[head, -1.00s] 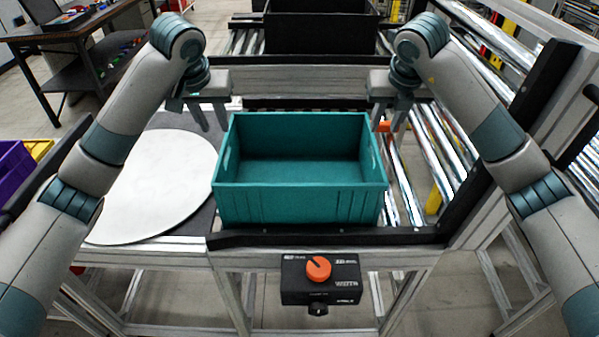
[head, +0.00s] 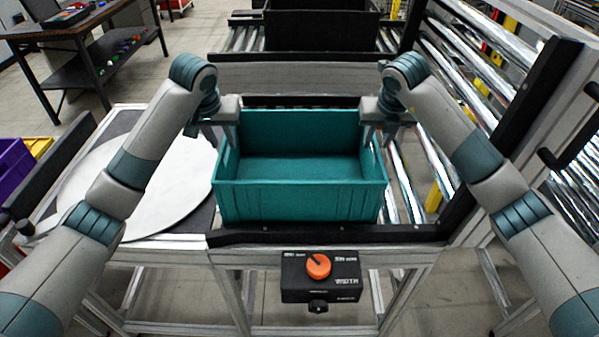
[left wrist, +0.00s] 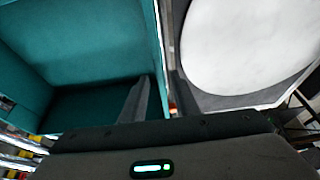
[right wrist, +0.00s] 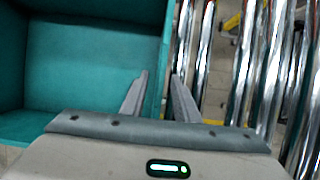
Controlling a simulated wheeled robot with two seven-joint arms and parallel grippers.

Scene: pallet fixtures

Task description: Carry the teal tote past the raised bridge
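The teal tote (head: 300,203) stands upright and empty on a black-edged frame in the middle of the head view. My left gripper (head: 222,138) is at its left wall. In the left wrist view the gripper (left wrist: 160,88) is open, one finger inside the tote (left wrist: 75,45) and one outside, with the wall between. My right gripper (head: 373,138) is at the right wall. In the right wrist view it (right wrist: 160,82) is open, its fingers likewise on either side of the tote's wall (right wrist: 90,60). I cannot tell which part is the raised bridge.
A white round plate (head: 150,190) lies left of the tote. Metal rollers (head: 395,180) run on the right. A grey beam (head: 300,75) crosses behind the tote, with a black bin (head: 320,30) beyond. A black box with an orange knob (head: 318,266) is fixed in front.

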